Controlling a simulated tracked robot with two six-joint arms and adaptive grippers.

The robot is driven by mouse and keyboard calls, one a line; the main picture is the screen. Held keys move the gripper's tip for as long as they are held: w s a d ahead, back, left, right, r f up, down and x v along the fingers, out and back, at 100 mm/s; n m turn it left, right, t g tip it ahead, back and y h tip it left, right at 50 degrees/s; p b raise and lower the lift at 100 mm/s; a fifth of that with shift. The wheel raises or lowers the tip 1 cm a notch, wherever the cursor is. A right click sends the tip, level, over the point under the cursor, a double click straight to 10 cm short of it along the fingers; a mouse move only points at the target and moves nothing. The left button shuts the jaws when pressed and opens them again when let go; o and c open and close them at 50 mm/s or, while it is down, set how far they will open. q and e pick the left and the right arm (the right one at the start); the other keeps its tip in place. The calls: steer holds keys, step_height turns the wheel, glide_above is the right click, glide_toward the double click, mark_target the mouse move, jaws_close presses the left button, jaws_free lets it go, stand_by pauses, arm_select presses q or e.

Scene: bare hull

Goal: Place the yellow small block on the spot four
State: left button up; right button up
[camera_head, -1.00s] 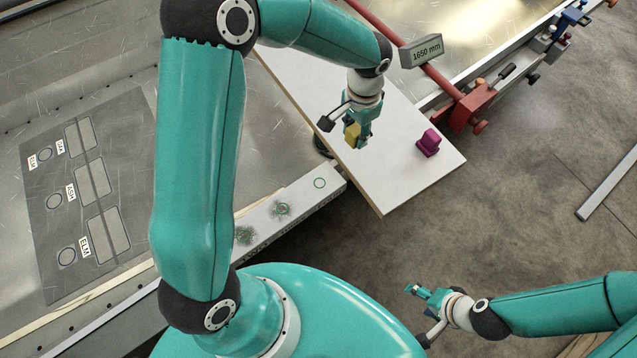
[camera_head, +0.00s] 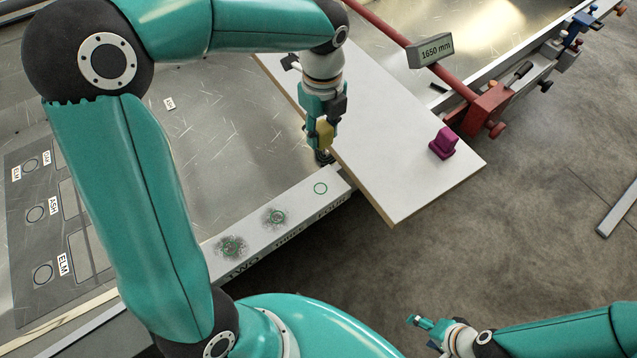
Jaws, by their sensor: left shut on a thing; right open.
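My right gripper (camera_head: 422,321) is open and empty at the bottom right, away from the beam.
A magenta block (camera_head: 443,143) stands on the white board (camera_head: 405,170). A red clamp bar (camera_head: 488,108) with a "1650 mm" tag (camera_head: 430,51) lies beyond. A dark plate (camera_head: 30,240) with labelled rings is at the left. The floor at right is mostly clear.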

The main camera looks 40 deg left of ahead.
arm_select(q)
steer(key=b, duration=0.2)
glide_above(321, 188)
step_height(321, 188, down, 14)
steer(key=shift+r, duration=0.1)
steer(key=shift+f+b, duration=0.3)
steer(key=shift+f, duration=1.85)
steer(key=shift+f, duration=0.15)
steer(key=o, duration=1.2)
steer(key=shift+c, duration=0.2)
